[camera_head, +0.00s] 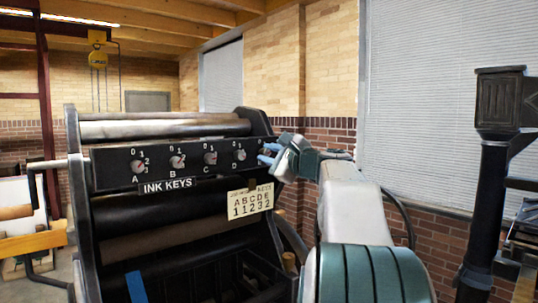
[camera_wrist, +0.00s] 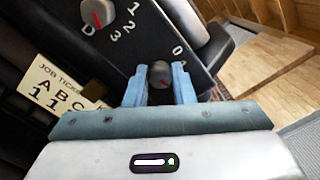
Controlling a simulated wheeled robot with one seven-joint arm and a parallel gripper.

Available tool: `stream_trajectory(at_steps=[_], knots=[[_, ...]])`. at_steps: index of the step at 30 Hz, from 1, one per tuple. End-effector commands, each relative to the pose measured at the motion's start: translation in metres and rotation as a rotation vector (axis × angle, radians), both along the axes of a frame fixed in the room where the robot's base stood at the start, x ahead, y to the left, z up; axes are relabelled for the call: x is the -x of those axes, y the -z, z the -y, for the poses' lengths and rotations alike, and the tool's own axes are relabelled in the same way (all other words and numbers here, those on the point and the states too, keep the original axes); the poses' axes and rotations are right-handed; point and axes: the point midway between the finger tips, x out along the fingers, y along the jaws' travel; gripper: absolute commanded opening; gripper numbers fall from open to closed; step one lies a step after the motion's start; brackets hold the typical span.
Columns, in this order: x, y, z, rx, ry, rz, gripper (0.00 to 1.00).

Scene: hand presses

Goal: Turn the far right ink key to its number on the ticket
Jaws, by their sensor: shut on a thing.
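My gripper (camera_head: 268,154) is at the right end of the black ink key panel (camera_head: 120,158), at the far right key. The job ticket (camera_head: 250,202) hangs below the panel and reads A B C D E over 1 1 2 3 2, so E is 2. It also shows partly in the wrist view (camera_wrist: 62,88).
Keys A (camera_head: 137,166), B (camera_head: 177,162), C (camera_head: 210,158) and D (camera_head: 239,155) sit in a row left of my gripper. Press rollers (camera_head: 165,128) lie above the panel. A dark post (camera_head: 490,170) stands at the right, and a brick wall is behind.

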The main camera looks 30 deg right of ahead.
Motion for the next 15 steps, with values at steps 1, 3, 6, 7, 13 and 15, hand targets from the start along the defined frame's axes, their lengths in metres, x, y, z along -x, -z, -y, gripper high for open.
stream_trajectory(at_steps=[1,3,6,7,13,15], knots=[[0.0001,0.0002,0.0006,0.000,0.002,0.000,0.25],[0.0001,0.0003,0.0006,0.000,0.001,-0.001,0.44],[0.0000,0.0003,0.0005,0.001,0.001,0.000,0.44],[0.0000,0.0003,0.0004,0.001,0.001,0.000,0.44],[0.0022,0.0006,0.0006,0.001,0.001,0.000,0.44],[0.0077,0.0009,0.0014,0.002,0.002,0.000,0.44]])
